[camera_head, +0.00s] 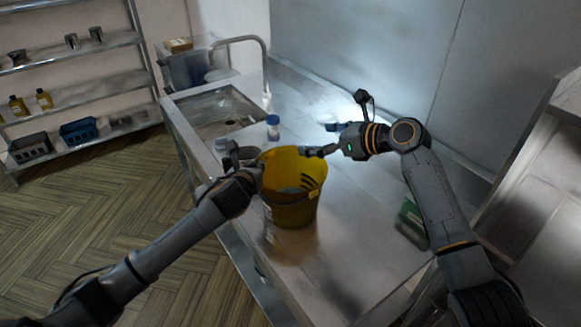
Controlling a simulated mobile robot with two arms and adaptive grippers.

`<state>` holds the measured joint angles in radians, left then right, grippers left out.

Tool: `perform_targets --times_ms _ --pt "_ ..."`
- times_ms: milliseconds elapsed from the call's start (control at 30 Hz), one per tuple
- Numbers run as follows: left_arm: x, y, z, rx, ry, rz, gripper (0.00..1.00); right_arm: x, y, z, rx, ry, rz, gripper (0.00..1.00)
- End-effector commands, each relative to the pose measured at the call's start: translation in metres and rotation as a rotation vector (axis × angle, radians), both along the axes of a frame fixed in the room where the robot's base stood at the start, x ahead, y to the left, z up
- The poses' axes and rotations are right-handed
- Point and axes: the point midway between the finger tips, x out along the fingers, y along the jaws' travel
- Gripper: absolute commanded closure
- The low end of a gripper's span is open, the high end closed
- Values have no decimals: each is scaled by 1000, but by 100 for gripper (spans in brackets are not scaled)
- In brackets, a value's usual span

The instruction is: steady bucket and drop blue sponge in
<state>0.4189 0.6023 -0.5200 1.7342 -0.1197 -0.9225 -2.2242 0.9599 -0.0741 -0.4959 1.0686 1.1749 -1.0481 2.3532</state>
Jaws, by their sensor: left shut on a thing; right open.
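A yellow bucket (293,213) stands upright on the metal counter. My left gripper (256,170) is at the bucket's left rim and is shut on it. My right gripper (322,139) is open, with its fingers spread above the bucket's back right rim. No sponge shows between its fingers. A pale blue-grey patch (289,190) shows low inside the bucket; I cannot tell whether it is the blue sponge or the bucket's contents. The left fingertips are partly hidden by the wrist.
A sink (222,114) with a tall tap (265,62) is at the counter's far left. A small blue-capped container (273,127) stands behind the bucket. A green box (411,222) lies near my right arm.

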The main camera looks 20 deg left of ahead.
Motion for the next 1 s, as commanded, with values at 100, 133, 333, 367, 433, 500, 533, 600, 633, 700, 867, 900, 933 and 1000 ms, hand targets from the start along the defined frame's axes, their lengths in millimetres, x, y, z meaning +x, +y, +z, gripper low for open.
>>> perform_targets --times_ms 100,133,333,367,433,500,533,600,633,700,867,900,933,1000 --pt "0 0 -1 3 3 1 100 -7 -23 9 -1 -4 -4 0" --pt "0 0 -1 3 3 1 100 -9 -29 11 -1 -1 -4 0" --pt "0 0 -1 3 3 0 100 -19 -57 24 -1 0 -2 0" --pt "0 0 -1 3 3 0 100 -21 -60 25 -1 0 -2 0" --pt "0 0 -1 3 3 0 100 -23 -64 28 0 0 -1 0" --pt "0 0 -1 3 3 0 100 -24 -67 29 -1 1 -1 0" --pt "0 0 -1 3 3 0 100 -24 -68 29 -1 1 -1 0" --pt "0 0 -1 3 3 0 100 -24 -69 30 -1 1 -1 0" --pt "0 0 -1 3 3 0 100 -24 -69 30 -1 1 -1 0" --pt "0 0 -1 3 3 0 100 -24 -69 30 -1 1 -1 0" --pt "0 0 -1 2 2 0 65 -24 -68 30 -1 1 -1 0" --pt "0 0 -1 2 1 0 65 -24 -68 30 -1 1 -1 0" --pt "0 0 -1 1 1 1 65 -24 -68 30 -1 0 -1 0" --pt "0 0 -1 1 1 1 65 -24 -68 30 -1 0 -1 0"
